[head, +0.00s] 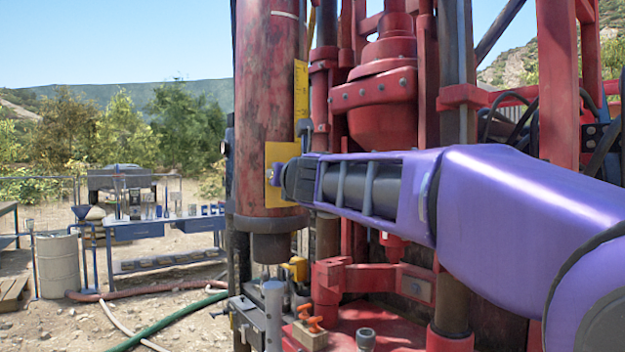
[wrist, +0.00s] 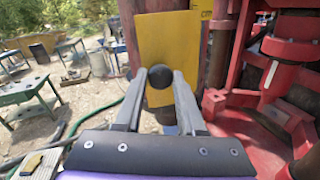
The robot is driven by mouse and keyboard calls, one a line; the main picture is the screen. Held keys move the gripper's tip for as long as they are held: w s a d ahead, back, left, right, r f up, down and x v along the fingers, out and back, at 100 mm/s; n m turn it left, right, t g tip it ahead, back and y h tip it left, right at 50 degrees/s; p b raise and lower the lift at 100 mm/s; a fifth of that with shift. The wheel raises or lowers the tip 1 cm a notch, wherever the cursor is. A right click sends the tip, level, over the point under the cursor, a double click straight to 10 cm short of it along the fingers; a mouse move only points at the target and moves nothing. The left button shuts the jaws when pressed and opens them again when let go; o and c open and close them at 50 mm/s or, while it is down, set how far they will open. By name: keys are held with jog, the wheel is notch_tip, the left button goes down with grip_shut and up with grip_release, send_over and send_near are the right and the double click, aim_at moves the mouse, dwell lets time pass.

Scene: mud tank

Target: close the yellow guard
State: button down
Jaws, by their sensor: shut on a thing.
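The yellow guard (head: 283,152) is a flat yellow plate in front of the large red vertical cylinder (head: 268,100) in the head view. In the wrist view the yellow guard (wrist: 165,38) fills the upper middle, with a round black knob (wrist: 160,88) near its lower edge. My gripper (wrist: 160,80) has its two fingers on either side of this knob and is shut on it. In the head view my gripper (head: 279,178) is at the lower part of the guard, and the wrist hides some of the plate and the knob.
A yellow scale strip (head: 301,90) stands upright just right of the cylinder. Red machine columns and pipes crowd the right. A blue bench (head: 165,228) and a grey drum (head: 57,265) stand at the left. Hoses lie on the ground.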

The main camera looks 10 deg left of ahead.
jog(key=shift+w+a+r+m+t+h+p, duration=0.15)
jog(key=shift+w+a+m+t+h, duration=0.2)
jog(key=shift+a+m+h, duration=0.85)
jog(key=shift+w+a+f+m+t+h+p, duration=0.15)
jog(key=shift+w+a+m+t+h, duration=0.35)
jog(key=shift+h, duration=1.15)
jog(key=shift+w+a+r+m+t+h+p, duration=0.15)
jog(key=shift+w+a+m+h, duration=0.1)
jog(key=shift+a+m+h, duration=1)
jog(key=shift+d, duration=0.3)
jog(key=c, duration=0.5)
grip_release()
jog(key=s+b, duration=0.3)
jog(key=s, duration=1.4)
jog(key=shift+s+a, duration=0.15)
jog(key=shift+s, duration=0.05)
